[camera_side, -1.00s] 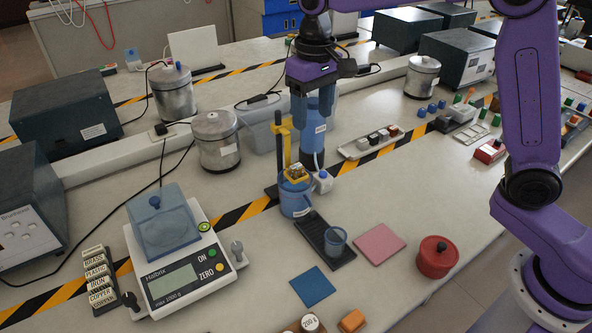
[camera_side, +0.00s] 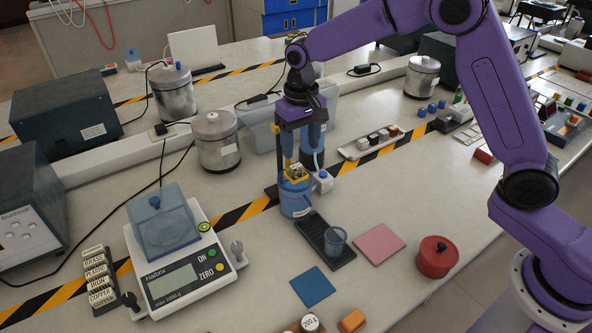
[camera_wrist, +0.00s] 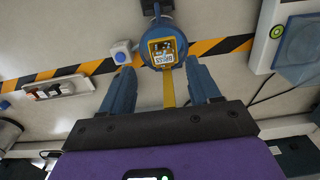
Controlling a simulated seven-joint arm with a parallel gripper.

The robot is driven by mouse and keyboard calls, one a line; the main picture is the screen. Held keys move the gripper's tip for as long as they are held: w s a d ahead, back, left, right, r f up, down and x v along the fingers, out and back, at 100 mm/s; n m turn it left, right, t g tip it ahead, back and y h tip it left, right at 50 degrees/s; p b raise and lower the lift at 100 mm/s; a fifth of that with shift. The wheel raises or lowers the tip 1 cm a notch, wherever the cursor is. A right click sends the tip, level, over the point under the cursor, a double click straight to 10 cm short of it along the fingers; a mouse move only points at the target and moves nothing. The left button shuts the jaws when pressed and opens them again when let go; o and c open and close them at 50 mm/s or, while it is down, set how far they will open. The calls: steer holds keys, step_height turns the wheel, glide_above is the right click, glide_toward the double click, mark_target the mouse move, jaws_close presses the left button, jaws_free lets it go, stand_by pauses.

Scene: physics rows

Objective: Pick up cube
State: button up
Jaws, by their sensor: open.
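A brass-coloured cube (camera_side: 296,174) sits at the top of a blue cylindrical vessel (camera_side: 295,203), in a yellow frame. In the wrist view the cube (camera_wrist: 163,51) shows its "BRASS" label, inside the vessel's round blue rim. My gripper (camera_side: 300,157) points down just above the cube, one finger on either side of the yellow post. In the wrist view my gripper (camera_wrist: 160,70) is open and empty, its blue fingers spread wide. The cube lies between and slightly beyond the fingertips in that picture. Whether the fingers touch the frame cannot be told.
The yellow post (camera_wrist: 169,93) rises between my fingers. A scale (camera_side: 180,282) is at left, a black tray (camera_side: 313,229) in front.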

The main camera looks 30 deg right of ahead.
mark_target(299, 169)
steer(key=shift+a+f, duration=0.15)
steer(key=shift+f, duration=3.35)
jaws_close()
